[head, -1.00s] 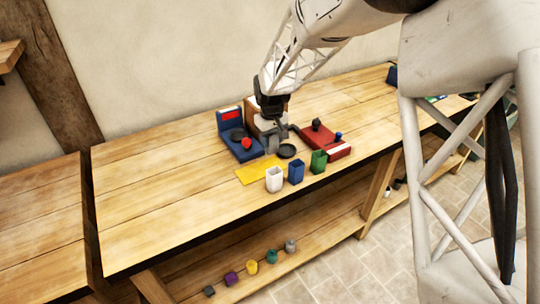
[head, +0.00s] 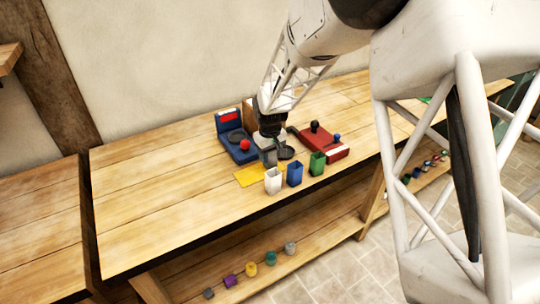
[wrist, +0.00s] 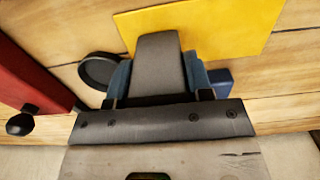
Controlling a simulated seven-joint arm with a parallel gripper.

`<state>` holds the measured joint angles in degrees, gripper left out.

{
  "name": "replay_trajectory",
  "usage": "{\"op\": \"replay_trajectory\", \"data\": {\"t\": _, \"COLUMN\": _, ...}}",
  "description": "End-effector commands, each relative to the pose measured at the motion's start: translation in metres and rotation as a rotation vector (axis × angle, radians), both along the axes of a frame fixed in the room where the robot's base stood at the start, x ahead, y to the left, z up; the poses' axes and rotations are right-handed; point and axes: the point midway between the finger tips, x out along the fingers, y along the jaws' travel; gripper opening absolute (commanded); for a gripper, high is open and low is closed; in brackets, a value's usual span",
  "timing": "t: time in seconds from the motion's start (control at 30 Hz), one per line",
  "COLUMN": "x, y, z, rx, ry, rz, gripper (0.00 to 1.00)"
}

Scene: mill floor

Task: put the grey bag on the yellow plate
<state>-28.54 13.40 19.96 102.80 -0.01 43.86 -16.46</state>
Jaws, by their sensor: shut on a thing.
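My gripper (wrist: 160,88) is shut on the grey bag (wrist: 160,62), a dark grey block-like shape between its blue-sided fingers in the wrist view. In the head view my gripper (head: 269,158) is just right of the yellow plate (head: 247,177), a flat yellow sheet on the bench. In the wrist view the bag overlaps the near edge of the yellow plate (wrist: 205,25), most of which lies beyond it. The bag is largely hidden in the head view, and I cannot tell its height above the bench.
White (head: 272,182), blue (head: 294,174) and green (head: 317,163) cups stand in front. A blue machine (head: 240,150) is behind and a red one (head: 325,146) to the right. A dark round dish (wrist: 98,70) is close beside my gripper. The bench's left part is clear.

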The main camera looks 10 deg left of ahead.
Motion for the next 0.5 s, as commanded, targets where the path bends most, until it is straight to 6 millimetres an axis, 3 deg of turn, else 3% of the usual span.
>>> {"op": "replay_trajectory", "data": {"t": 0.5, "x": 0.0, "y": 0.0, "z": -0.0066, "rx": 0.001, "ry": -0.001, "rz": 0.0, "gripper": 0.21}}
